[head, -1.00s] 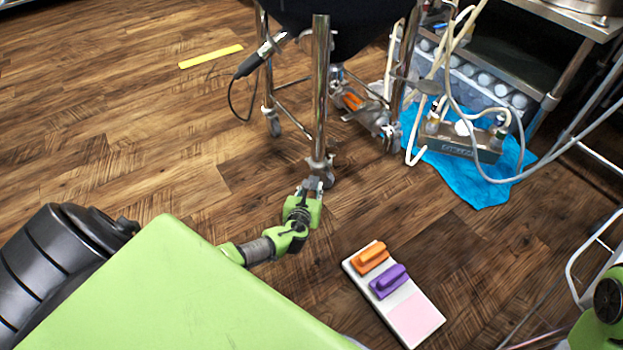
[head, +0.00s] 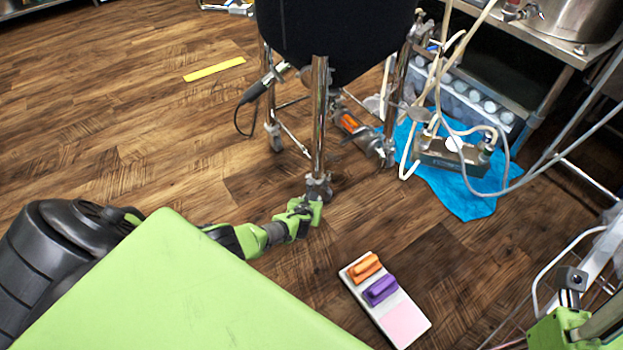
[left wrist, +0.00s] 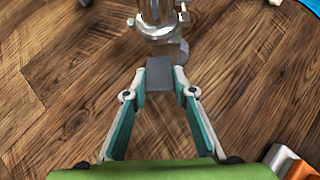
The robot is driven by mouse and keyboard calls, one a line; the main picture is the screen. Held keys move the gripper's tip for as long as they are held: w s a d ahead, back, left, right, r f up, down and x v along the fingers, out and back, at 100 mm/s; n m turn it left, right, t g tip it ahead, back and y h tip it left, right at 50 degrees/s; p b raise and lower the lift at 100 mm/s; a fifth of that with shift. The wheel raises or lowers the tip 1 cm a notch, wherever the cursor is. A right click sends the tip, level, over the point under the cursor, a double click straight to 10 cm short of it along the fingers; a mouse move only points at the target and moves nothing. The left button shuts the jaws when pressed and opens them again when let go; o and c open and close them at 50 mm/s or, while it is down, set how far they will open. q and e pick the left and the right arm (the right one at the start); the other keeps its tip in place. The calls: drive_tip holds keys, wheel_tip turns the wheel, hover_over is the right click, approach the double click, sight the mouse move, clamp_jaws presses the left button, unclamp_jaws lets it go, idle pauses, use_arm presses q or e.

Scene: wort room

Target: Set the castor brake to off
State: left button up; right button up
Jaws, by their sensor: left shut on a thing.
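A round dark vessel (head: 335,40) stands on steel legs. The nearest leg (head: 319,120) ends in a castor (head: 319,186) on the wood floor. My left gripper (head: 312,203) is low at that castor. In the left wrist view my left gripper (left wrist: 159,88) is shut on a grey tab, the castor brake (left wrist: 159,74), just in front of the castor (left wrist: 158,24). Its fingers hold the tab from both sides. In the head view the gripper hides most of the brake, and I cannot read its setting.
A white board with an orange block (head: 364,267), a purple block (head: 380,290) and a pink pad (head: 405,325) lies on the floor to the right. A pump (head: 450,153) with hoses sits on a blue sheet (head: 465,200). A yellow strip (head: 214,69) lies at the back left.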

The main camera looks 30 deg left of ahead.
idle(0.4)
use_arm(q)
drive_tip(key=o, duration=1.1)
drive_tip(key=shift+v, duration=6)
